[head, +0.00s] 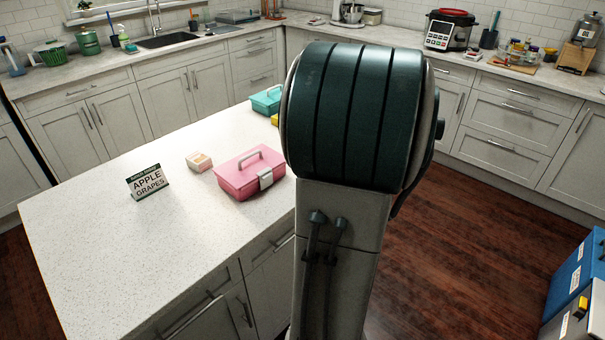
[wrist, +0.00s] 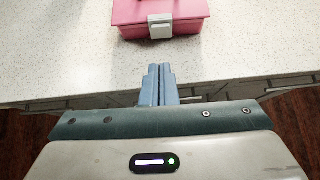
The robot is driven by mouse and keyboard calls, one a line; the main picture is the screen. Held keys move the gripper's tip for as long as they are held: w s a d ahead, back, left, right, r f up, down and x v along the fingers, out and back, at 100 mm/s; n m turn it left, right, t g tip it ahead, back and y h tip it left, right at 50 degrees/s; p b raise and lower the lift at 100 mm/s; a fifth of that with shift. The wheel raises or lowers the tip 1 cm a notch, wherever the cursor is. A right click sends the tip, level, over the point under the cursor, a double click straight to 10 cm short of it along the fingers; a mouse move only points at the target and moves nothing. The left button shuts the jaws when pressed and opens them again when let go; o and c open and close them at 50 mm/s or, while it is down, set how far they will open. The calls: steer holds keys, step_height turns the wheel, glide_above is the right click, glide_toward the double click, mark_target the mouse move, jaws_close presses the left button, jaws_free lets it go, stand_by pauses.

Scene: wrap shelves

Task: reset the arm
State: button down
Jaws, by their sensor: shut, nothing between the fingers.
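My gripper (wrist: 159,78) shows in the wrist view, its two blue-grey fingers together and nothing between them. The fingertips point at the front edge of the white speckled counter, short of the pink box. In the head view my own arm stands upright and large in the middle, and it hides part of the counter's right end. My gripper cannot be seen in the head view.
A pink lunch box (head: 248,172) with a grey handle stands on the island counter (head: 110,250). A teal box (head: 266,100) stands behind. Wooden floor (head: 460,240) lies open at right.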

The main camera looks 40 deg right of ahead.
stand_by(0.4)
steer(key=s+a+r+n+g+y, duration=0.1)
steer(key=a+n+g+y, duration=0.1)
steer(key=a+n, duration=0.7)
steer(key=s+a+n+g+y, duration=0.1)
steer(key=a+n+g, duration=0.2)
steer(key=a+n, duration=0.6)
steer(key=s+a+n+g+h, duration=0.2)
steer(key=s+a+n+h, duration=0.2)
steer(key=s+a+n, duration=0.6)
steer(key=n, duration=0.6)
steer(key=shift+r+n+g, duration=0.3)
steer(key=shift+n, duration=0.1)
